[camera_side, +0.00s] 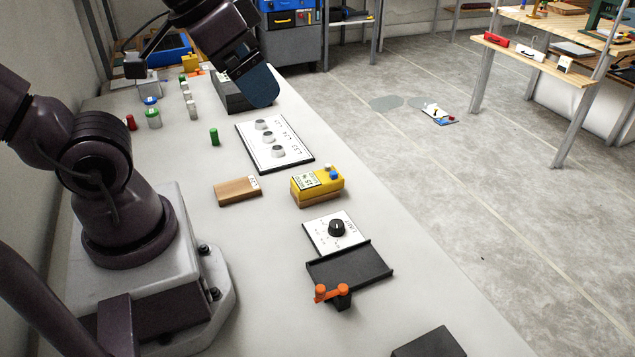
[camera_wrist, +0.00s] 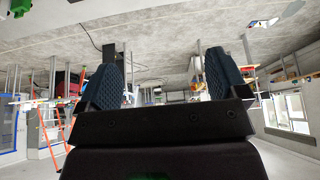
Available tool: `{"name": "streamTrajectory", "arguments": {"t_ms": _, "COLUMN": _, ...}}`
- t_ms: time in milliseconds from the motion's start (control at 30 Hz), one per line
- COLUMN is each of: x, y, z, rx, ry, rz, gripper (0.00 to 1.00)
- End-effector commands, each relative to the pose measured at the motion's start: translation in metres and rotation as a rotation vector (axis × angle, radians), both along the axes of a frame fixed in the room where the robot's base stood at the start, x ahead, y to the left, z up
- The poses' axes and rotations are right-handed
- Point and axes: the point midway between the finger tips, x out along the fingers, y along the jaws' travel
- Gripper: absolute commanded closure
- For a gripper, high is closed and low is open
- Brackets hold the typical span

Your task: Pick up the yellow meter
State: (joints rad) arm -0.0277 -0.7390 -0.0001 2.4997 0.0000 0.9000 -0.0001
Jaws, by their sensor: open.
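The yellow meter (camera_side: 317,182) rests on a wooden block on the white bench in the side view. It has a pale display face and blue and white knobs at its right end. My gripper (camera_side: 262,88) is raised beyond it at the upper left, apart from the meter. In the wrist view the two blue textured fingers of my gripper (camera_wrist: 158,85) stand wide apart with nothing between them. The meter does not show in the wrist view, which looks across the room.
A three-knob panel (camera_side: 274,143), a wooden block (camera_side: 238,191), a dial plate (camera_side: 337,232) and a black tray (camera_side: 349,268) with an orange handle (camera_side: 333,292) surround the meter. A green cylinder (camera_side: 214,137) stands further left. Bare bench lies in front of the wooden block.

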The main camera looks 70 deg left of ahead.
Motion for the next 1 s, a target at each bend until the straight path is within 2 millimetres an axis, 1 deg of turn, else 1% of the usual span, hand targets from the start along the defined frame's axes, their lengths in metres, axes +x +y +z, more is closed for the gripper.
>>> {"name": "streamTrajectory", "arguments": {"t_ms": 67, "x": 0.003, "y": 0.011, "z": -0.014, "rx": -0.004, "ry": 0.069, "rz": 0.053, "gripper": 0.08}}
{"name": "streamTrajectory", "arguments": {"t_ms": 167, "x": 0.006, "y": 0.026, "z": -0.041, "rx": -0.034, "ry": 0.199, "rz": 0.143, "gripper": 0.08}}
{"name": "streamTrajectory", "arguments": {"t_ms": 200, "x": 0.006, "y": 0.03, "z": -0.054, "rx": -0.074, "ry": 0.261, "rz": 0.191, "gripper": 0.08}}
{"name": "streamTrajectory", "arguments": {"t_ms": 267, "x": 0.005, "y": 0.034, "z": -0.073, "rx": -0.155, "ry": 0.356, "rz": 0.272, "gripper": 0.08}}
{"name": "streamTrajectory", "arguments": {"t_ms": 300, "x": 0.003, "y": 0.034, "z": -0.086, "rx": -0.219, "ry": 0.418, "rz": 0.327, "gripper": 0.08}}
{"name": "streamTrajectory", "arguments": {"t_ms": 367, "x": 0.001, "y": 0.032, "z": -0.104, "rx": -0.326, "ry": 0.507, "rz": 0.414, "gripper": 0.08}}
{"name": "streamTrajectory", "arguments": {"t_ms": 400, "x": 0.0, "y": 0.031, "z": -0.114, "rx": -0.404, "ry": 0.562, "rz": 0.473, "gripper": 0.08}}
{"name": "streamTrajectory", "arguments": {"t_ms": 500, "x": -0.001, "y": 0.024, "z": -0.138, "rx": -0.614, "ry": 0.688, "rz": 0.63, "gripper": 0.08}}
{"name": "streamTrajectory", "arguments": {"t_ms": 567, "x": 0.0, "y": 0.019, "z": -0.15, "rx": -0.752, "ry": 0.752, "rz": 0.729, "gripper": 0.08}}
{"name": "streamTrajectory", "arguments": {"t_ms": 667, "x": 0.007, "y": 0.013, "z": -0.168, "rx": -0.997, "ry": 0.835, "rz": 0.906, "gripper": 0.08}}
{"name": "streamTrajectory", "arguments": {"t_ms": 767, "x": 0.02, "y": 0.013, "z": -0.185, "rx": -1.258, "ry": 0.882, "rz": 1.096, "gripper": 0.08}}
{"name": "streamTrajectory", "arguments": {"t_ms": 800, "x": 0.026, "y": 0.014, "z": -0.192, "rx": -1.366, "ry": 0.888, "rz": 1.176, "gripper": 0.08}}
{"name": "streamTrajectory", "arguments": {"t_ms": 867, "x": 0.035, "y": 0.02, "z": -0.203, "rx": -1.53, "ry": 0.88, "rz": 1.304, "gripper": 0.08}}
{"name": "streamTrajectory", "arguments": {"t_ms": 900, "x": 0.042, "y": 0.025, "z": -0.211, "rx": -1.639, "ry": 0.862, "rz": 1.392, "gripper": 0.08}}
{"name": "streamTrajectory", "arguments": {"t_ms": 967, "x": 0.051, "y": 0.037, "z": -0.226, "rx": -1.803, "ry": 0.813, "rz": 1.534, "gripper": 0.08}}
{"name": "streamTrajectory", "arguments": {"t_ms": 1000, "x": 0.056, "y": 0.047, "z": -0.237, "rx": -1.905, "ry": 0.764, "rz": 1.633, "gripper": 0.08}}
